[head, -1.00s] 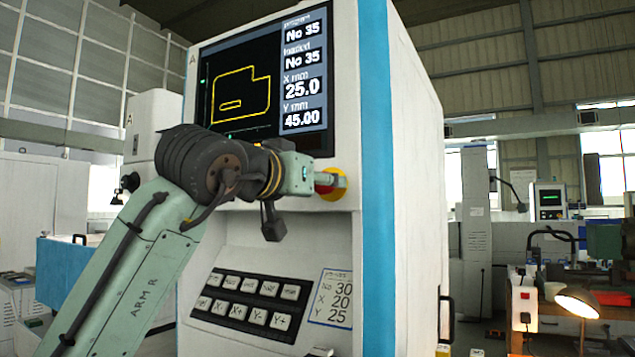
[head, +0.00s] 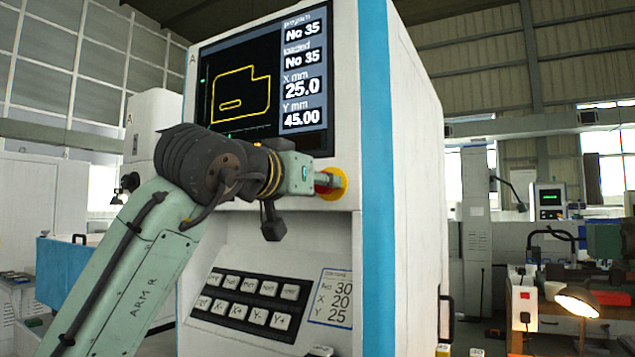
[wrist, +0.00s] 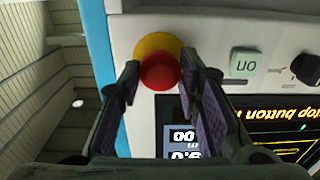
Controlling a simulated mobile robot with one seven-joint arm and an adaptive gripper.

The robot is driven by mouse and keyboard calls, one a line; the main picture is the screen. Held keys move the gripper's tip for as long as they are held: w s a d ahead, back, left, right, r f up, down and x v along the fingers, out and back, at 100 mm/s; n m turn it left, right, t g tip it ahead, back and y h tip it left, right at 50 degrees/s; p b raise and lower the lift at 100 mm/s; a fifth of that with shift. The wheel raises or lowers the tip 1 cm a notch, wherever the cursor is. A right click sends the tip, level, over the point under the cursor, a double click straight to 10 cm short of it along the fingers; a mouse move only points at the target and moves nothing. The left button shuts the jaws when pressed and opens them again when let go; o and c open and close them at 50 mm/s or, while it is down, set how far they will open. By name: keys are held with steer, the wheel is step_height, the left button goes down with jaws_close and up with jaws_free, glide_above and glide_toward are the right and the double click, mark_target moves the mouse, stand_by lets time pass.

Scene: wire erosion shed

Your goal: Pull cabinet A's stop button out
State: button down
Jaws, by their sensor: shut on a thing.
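Cabinet A (head: 340,240) is the tall white machine cabinet with a blue edge stripe and a small letter A at its top left. Its stop button (wrist: 160,72) is a round red head on a yellow collar (wrist: 156,43). In the head view the button (head: 326,192) is mostly hidden behind my fingers, with the yellow collar showing round them. My gripper (wrist: 161,78) is shut on the red head, one finger on each side in the wrist view. In the head view my gripper (head: 322,180) reaches in from the left, below the screen.
The cabinet's screen (head: 262,85) is just above my wrist. A sloped key panel (head: 250,300) juts out below it. In the wrist view a green ON button (wrist: 245,64) and a dark knob (wrist: 304,68) lie beside the stop button. A lit lamp (head: 577,300) stands at right.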

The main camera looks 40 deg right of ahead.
steer(key=shift+s+a, duration=0.2)
steer(key=shift+a, duration=0.2)
steer(key=c, duration=1.6)
jaws_free()
steer(key=shift+o, duration=1.4)
steer(key=shift+a, duration=0.2)
steer(key=shift+o, duration=1)
steer(key=v, duration=1.2)
steer(key=shift+s, duration=0.1)
